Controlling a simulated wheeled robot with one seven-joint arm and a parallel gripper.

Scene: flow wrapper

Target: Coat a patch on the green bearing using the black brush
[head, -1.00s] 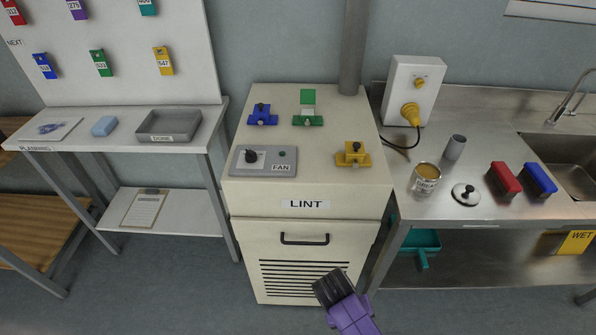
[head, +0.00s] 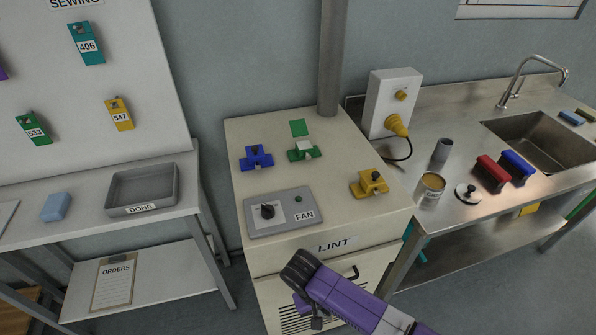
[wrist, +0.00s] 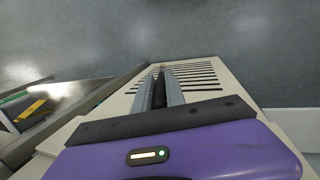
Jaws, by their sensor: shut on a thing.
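The green bearing (head: 304,154) sits on top of the cream LINT cabinet, with a pale block on it. A small green square (head: 298,128) lies just behind it. My gripper (head: 309,312) is low in front of the cabinet, apart from the bearing. In the wrist view its two grey fingers (wrist: 160,90) are close together on a narrow dark thing (wrist: 158,94). Little of that thing shows, so I cannot tell for certain that it is the black brush. An open can (head: 431,190) stands on the steel counter, its label hard to read.
A blue bearing (head: 256,157), a yellow bearing (head: 369,184) and a FAN panel (head: 285,212) share the cabinet top (head: 335,217).

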